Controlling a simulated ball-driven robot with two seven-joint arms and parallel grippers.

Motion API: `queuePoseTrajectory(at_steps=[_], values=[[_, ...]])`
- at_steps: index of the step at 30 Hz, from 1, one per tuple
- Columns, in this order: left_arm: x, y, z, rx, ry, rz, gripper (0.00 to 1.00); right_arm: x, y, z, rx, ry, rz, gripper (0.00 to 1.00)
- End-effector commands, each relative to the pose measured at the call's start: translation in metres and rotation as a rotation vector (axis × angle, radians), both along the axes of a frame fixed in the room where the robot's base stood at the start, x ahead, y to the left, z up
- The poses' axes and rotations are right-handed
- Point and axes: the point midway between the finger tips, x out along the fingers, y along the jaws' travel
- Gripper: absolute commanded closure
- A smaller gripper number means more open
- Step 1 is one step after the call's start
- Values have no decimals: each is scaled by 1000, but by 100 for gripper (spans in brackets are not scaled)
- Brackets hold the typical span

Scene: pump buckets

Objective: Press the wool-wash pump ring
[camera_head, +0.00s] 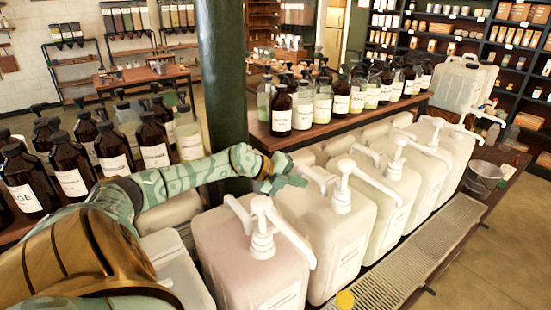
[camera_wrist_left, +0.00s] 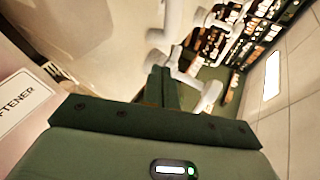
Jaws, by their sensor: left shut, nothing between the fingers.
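Several large white pump containers stand in a row in the head view. The nearest, a pinkish one (camera_head: 245,268), has a white pump (camera_head: 263,228). The second container (camera_head: 338,240) has its own white pump (camera_head: 342,190), and a third pump (camera_head: 396,158) stands beyond. The labels are too small to read there, so I cannot tell which is wool-wash. My left gripper (camera_head: 288,180) is shut and empty, near the second pump's left side. Its closed fingers (camera_wrist_left: 162,88) show in the left wrist view, beside white pump parts (camera_wrist_left: 208,98); contact is unclear. My right gripper is out of view.
In the left wrist view a label ending "TENER" (camera_wrist_left: 22,108) is at the left. Brown bottles (camera_head: 68,170) stand at the left. A green column (camera_head: 222,80) rises behind my arm. A metal grate (camera_head: 425,255) runs along the front, and a bucket (camera_head: 483,180) is at right.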

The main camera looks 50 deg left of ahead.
Motion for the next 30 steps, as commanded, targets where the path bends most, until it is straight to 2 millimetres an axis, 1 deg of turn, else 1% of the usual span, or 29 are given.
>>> queuePoseTrajectory(at_steps=[1, 3, 6, 9, 12, 19, 27, 29, 30], values=[[-9, 7, 2, 4, 6, 1, 100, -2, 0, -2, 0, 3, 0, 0], [-20, 13, 9, 4, 8, -1, 100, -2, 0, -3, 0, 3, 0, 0], [-32, 22, 19, 2, 6, 1, 100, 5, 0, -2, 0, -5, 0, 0], [-40, 28, 26, -1, 5, 1, 100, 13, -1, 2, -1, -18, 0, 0], [-46, 32, 31, -1, 4, 1, 100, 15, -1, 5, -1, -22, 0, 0], [-50, 35, 35, -1, 1, 0, 100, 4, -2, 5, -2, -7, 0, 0], [-50, 36, 35, -2, 0, 0, 100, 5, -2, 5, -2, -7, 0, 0], [-49, 36, 38, -2, -6, -1, 100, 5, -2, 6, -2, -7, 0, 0], [-46, 36, 44, -2, -17, 0, 100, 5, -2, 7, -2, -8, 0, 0]])
